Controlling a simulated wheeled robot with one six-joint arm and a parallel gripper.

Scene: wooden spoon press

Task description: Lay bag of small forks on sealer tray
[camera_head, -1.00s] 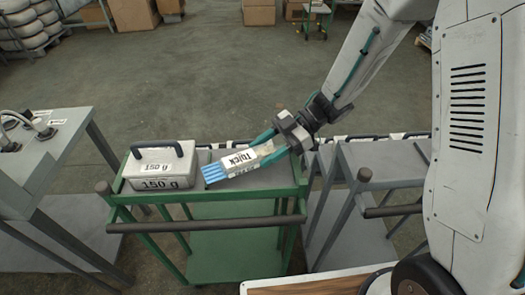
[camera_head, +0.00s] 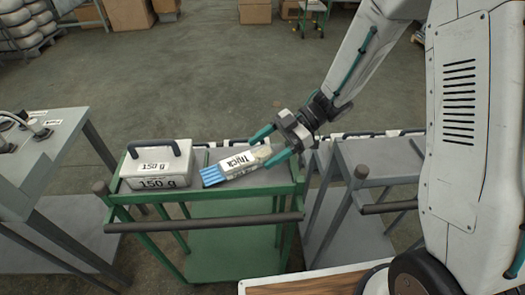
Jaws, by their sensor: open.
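A flat pack (camera_head: 243,160) with a white label reading "THICK" and a blue end lies on the top of a green cart (camera_head: 250,190). My gripper (camera_head: 270,146) is open at the pack's right end, with teal fingers spread on either side of it. The pack's far right end is partly hidden between the fingers. I cannot tell whether a finger still touches it. No bag of small forks or sealer tray can be made out by name.
A grey "150 g" weight (camera_head: 157,163) with a dark handle stands left of the pack on the same cart. A grey table (camera_head: 35,140) with fittings is at the left. Another grey cart (camera_head: 385,160) stands close on the right.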

